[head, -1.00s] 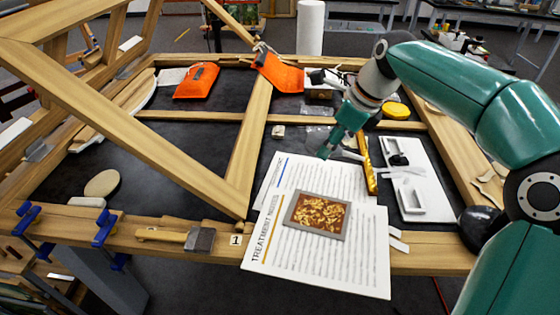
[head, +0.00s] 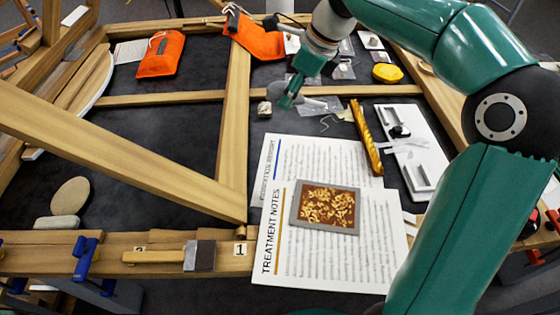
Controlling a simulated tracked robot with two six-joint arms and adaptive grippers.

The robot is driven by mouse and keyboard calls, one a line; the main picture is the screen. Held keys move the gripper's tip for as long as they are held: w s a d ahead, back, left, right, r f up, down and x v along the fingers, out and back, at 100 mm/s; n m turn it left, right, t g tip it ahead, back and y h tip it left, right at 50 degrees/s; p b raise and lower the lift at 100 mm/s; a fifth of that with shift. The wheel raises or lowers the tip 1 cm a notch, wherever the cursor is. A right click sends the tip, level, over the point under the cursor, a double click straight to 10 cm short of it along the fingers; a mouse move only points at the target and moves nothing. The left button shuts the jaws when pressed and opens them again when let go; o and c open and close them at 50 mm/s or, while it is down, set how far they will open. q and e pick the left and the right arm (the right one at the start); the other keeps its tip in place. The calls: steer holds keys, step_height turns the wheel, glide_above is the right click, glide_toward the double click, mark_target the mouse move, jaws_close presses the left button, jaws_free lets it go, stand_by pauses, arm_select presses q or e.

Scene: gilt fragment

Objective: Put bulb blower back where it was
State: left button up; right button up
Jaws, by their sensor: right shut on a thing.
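My right gripper (head: 289,94) reaches in from the upper right, above the dark board behind the paper sheets. My left gripper is not in view.
Treatment notes (head: 330,265) carry a framed gilt fragment (head: 327,207). A gilt strip (head: 366,138) and a white tray (head: 418,160) lie to the right. A small pale block (head: 264,108) sits left of my gripper. Wooden bars cross the dark board, which has free room at left.

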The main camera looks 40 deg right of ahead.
steer(key=b, duration=0.1)
glide_above(285, 162)
steer(key=s, duration=0.1)
steer(key=f, duration=1.5)
steer(key=shift+d, duration=0.4)
steer(key=shift+f+b, duration=0.3)
steer(key=shift+f, duration=2.3)
steer(key=o, duration=1.3)
steer(key=shift+c, duration=0.2)
steer(key=shift+r, duration=0.25)
steer(key=v, duration=1.1)
steer(key=shift+s+r, duration=0.2)
steer(key=shift+r, duration=0.1)
